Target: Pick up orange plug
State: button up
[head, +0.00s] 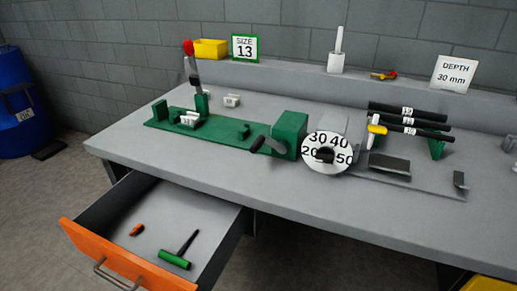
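The orange plug (136,230) is a small orange piece lying on the floor of the open drawer (207,211), towards its left side near the orange front. A green-handled T-shaped tool (175,260) lies in the same drawer, to the right of the plug and apart from it. The drawer is pulled out below the left part of the workbench. My gripper is not in view.
The grey workbench (250,192) above the drawer carries a green fixture (222,132), a dial (328,153) and several black rods (408,116). A blue barrel (20,107) stands on the floor at left. Most of the drawer floor is clear.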

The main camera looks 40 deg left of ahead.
aim_at(137, 229)
jog(key=u, duration=3.9)
jog(key=k, duration=1.25)
jog(key=z, duration=0.8)
jog(key=i, duration=1)
jog(key=u, duration=0.05)
